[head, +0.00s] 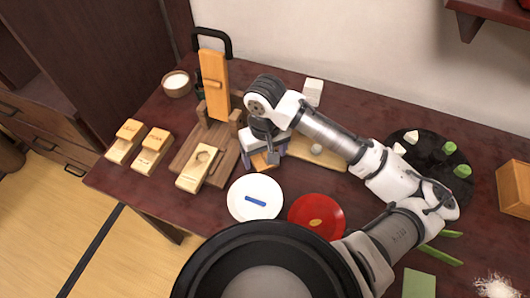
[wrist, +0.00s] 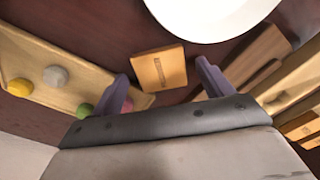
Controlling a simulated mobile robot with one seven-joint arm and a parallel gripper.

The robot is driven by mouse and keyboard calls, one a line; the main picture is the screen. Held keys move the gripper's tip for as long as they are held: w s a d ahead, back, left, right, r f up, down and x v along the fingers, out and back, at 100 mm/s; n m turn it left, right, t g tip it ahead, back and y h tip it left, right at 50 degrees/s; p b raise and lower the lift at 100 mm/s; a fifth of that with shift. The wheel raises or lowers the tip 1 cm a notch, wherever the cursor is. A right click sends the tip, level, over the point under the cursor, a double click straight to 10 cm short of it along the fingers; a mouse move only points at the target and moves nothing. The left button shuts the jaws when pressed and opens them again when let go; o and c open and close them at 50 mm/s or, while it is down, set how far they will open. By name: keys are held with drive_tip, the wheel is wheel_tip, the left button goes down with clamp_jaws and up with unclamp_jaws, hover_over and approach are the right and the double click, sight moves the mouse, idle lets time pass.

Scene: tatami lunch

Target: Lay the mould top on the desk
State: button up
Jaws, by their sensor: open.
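A small square of light wood with a dark mark on its face, which looks like the mould top (wrist: 158,70), lies on the dark red desk (wrist: 100,25). In the head view the mould top (head: 262,161) shows partly under my gripper (head: 268,150), between the wooden stand and the white plate. In the wrist view my gripper (wrist: 163,80) is open, its two purple fingers apart on either side of the mould top's near end. A gap shows between each finger and the wood. The head view does not show the fingertips clearly.
A white plate (head: 240,205) with a blue bar and a red plate (head: 330,222) stand in front. A wooden stand (head: 178,160) and several wooden moulds (head: 152,158) are left. A board with coloured balls (wrist: 22,60) lies beside my gripper. A black round tray (head: 425,150) is right.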

sight(265, 160)
drive_tip(key=shift+r, duration=0.1)
drive_tip(key=shift+r+p, duration=0.35)
drive_tip(key=shift+r, duration=0.05)
wheel_tip(265, 160, up, 12)
